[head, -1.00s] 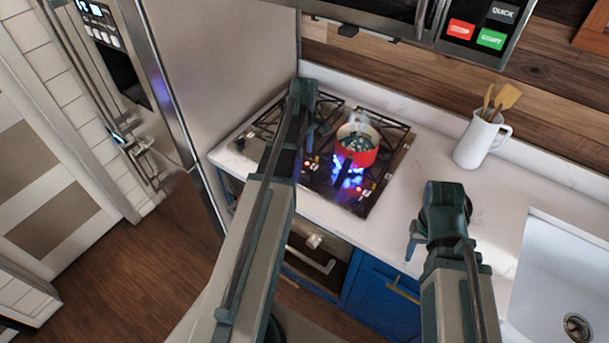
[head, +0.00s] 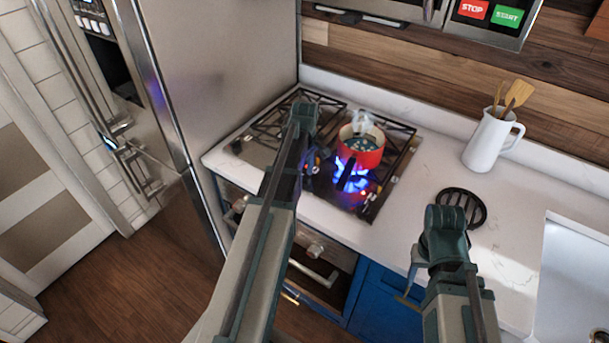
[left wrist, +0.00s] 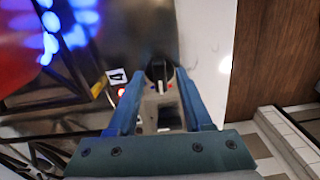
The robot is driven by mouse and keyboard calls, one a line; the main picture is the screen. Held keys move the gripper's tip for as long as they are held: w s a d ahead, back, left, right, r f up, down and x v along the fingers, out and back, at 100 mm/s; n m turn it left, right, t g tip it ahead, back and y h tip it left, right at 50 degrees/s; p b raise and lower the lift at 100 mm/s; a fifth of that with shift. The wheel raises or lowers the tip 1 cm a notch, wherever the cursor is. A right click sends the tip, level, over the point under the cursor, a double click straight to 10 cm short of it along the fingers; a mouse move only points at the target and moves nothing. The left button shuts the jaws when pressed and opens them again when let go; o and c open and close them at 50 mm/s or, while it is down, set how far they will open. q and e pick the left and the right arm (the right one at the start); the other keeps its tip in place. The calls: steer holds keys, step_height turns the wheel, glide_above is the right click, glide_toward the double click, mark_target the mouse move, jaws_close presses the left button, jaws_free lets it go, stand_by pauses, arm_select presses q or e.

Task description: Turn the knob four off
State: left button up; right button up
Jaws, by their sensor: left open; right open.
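In the left wrist view, a dark round knob (left wrist: 158,72) with a pale pointer bar sits at the cooktop edge, beside a white label reading 4 (left wrist: 117,76) and a lit red light (left wrist: 121,91). My left gripper (left wrist: 157,92) is open, its two fingers either side of the knob's line; contact cannot be told. In the head view my left gripper (head: 314,150) is over the cooktop (head: 262,150), its fingers partly hidden. Blue flames (head: 352,180) burn under a red pot (head: 361,147). My right gripper (head: 418,262) is open and empty by the counter's front edge.
A black round trivet (head: 463,206) lies on the white counter (head: 420,185) behind my right gripper. A white jug (head: 490,140) with wooden utensils stands at the back. The sink (head: 575,270) is at right, the fridge (head: 235,70) at left.

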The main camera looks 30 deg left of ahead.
arm_select(q)
steer(key=shift+c, duration=0.3)
jaws_close()
steer(key=m, duration=0.8)
steer(key=shift+m, duration=0.3)
steer(key=m, duration=0.4)
steer(key=shift+m, duration=2.1)
